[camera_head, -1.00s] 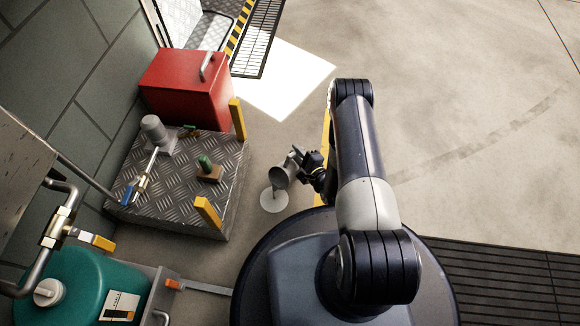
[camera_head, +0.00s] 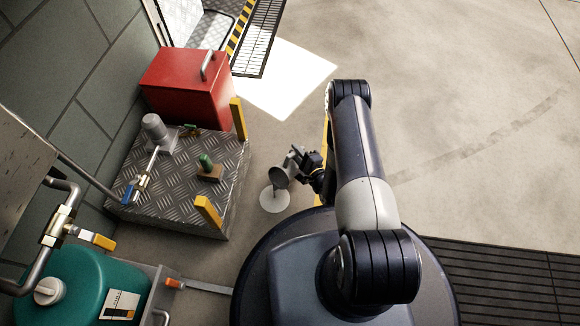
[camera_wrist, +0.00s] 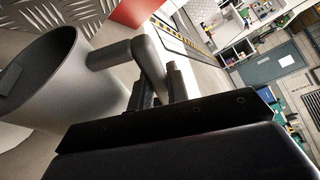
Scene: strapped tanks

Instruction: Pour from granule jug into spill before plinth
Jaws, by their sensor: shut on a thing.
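The granule jug (camera_head: 280,177) is a grey vessel, tilted with its mouth towards the left, above the floor. My gripper (camera_head: 308,170) is shut on its handle from the right. In the wrist view the handle (camera_wrist: 149,58) runs between the jaws (camera_wrist: 163,88), and the jug's open mouth and wall (camera_wrist: 62,85) fill the left side. The spill (camera_head: 268,203) is a pale round patch on the floor before the plinth, below the jug, which partly covers it. The plinth (camera_head: 165,207) is a diamond-plate block to the left. Whether granules are leaving the jug cannot be told.
The plinth carries yellow corner posts (camera_head: 208,212), a small green-topped part (camera_head: 206,163) and a valve pipe. A red box (camera_head: 187,85) stands behind. A teal tank (camera_head: 75,285) is at the lower left. Open floor (camera_head: 470,100) lies to the right.

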